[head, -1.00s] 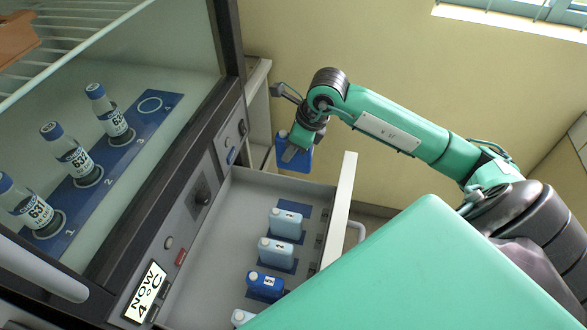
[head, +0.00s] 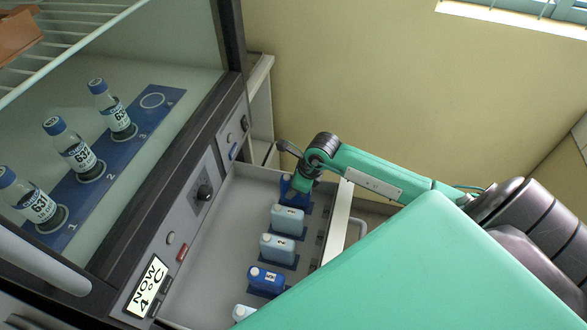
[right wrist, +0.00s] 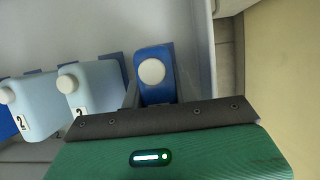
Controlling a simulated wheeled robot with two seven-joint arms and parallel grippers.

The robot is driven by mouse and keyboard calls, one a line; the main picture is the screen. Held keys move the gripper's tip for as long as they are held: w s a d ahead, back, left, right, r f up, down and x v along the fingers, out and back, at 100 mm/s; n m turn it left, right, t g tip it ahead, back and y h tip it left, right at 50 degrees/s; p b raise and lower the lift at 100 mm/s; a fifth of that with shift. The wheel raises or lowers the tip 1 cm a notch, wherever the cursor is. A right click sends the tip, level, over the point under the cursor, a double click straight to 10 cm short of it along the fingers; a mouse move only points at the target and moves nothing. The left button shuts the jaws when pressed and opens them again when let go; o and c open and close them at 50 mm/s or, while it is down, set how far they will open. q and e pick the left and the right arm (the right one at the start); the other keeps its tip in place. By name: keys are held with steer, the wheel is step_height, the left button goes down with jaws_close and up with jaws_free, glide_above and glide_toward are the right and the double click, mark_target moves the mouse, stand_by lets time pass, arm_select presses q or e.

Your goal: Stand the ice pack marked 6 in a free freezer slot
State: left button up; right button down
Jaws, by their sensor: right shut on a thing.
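My right gripper (head: 298,184) is shut on a blue ice pack (head: 287,187) and holds it upright at the far end of the open freezer drawer (head: 222,235). In the right wrist view the blue pack (right wrist: 155,85) shows its white cap from above, with a finger beside it. Its number is hidden. The pack is down at the dark blue mat of the far slot; I cannot tell whether it touches the bottom. Pale blue packs (head: 288,220) and (head: 278,249) and a dark blue pack (head: 266,281) stand in the slots before it. My left gripper is not in view.
The drawer's front wall (head: 337,222) stands close to my right gripper. Labelled bottles (head: 75,150) stand on a numbered blue mat in the cabinet above.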

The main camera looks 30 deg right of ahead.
steer(key=shift+f, duration=0.8)
steer(key=shift+f, duration=0.1)
steer(key=c, duration=1.1)
jaws_free()
